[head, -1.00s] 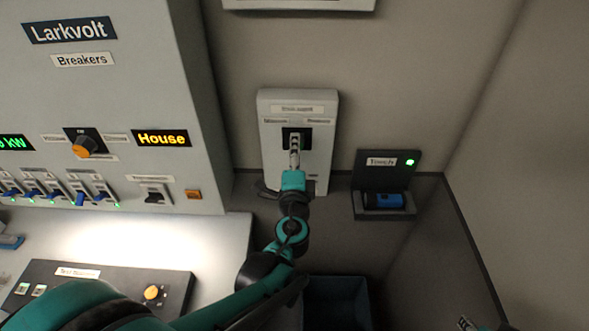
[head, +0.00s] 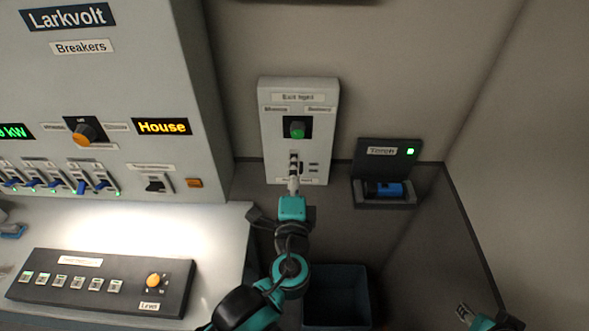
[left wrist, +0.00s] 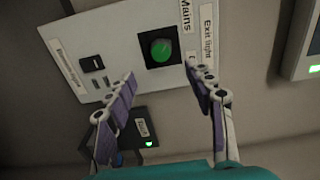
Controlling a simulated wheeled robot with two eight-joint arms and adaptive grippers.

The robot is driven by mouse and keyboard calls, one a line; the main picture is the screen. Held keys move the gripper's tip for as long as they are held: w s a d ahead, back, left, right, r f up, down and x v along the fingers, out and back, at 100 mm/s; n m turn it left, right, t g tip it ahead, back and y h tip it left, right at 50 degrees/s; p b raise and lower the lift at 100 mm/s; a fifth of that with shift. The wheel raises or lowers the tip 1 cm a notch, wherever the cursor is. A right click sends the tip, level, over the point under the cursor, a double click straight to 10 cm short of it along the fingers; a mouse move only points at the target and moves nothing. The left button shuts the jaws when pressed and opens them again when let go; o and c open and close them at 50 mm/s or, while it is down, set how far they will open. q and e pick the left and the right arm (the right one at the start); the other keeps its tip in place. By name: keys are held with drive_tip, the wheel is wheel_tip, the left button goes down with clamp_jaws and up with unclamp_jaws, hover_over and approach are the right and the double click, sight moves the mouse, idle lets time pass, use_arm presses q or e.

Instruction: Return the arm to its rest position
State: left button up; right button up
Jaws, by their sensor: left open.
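My left gripper (head: 294,164) is in front of the lower part of the grey exit light box (head: 321,140) on the back wall. In the left wrist view its two fingers (left wrist: 165,88) are spread, with nothing between them. The box's green round knob (head: 297,131) is uncovered above the fingertips; it also shows in the left wrist view (left wrist: 161,50), apart from the fingers. My arm hides part of the box's bottom edge. My right gripper (head: 463,311) shows at the lower right, in free space; its jaws are too small to judge.
The breaker panel (head: 110,125) stands at the left, above a desk with a black button box (head: 100,285). A torch holder (head: 385,175) with a blue torch (head: 385,189) is to the right of my left gripper. A dark bin (head: 337,295) stands below.

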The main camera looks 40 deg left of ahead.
idle(0.4)
use_arm(q)
wheel_tip(320, 180, down, 8)
drive_tip(key=n+g+h+b, duration=0.1)
drive_tip(key=n+g+b, duration=0.2)
drive_tip(key=n, duration=0.1)
drive_tip(key=s+d+f+n+g+h+b, duration=0.3)
drive_tip(key=d+f+n+g+h+b, duration=0.2)
drive_tip(key=d+f+n+h, duration=0.2)
drive_tip(key=d+f+h, duration=0.2)
drive_tip(key=d+f, duration=0.2)
drive_tip(key=d, duration=0.1)
drive_tip(key=shift+f+b, duration=0.25)
drive_tip(key=shift+b, duration=0.05)
drive_tip(key=shift+s, duration=0.1)
idle(0.6)
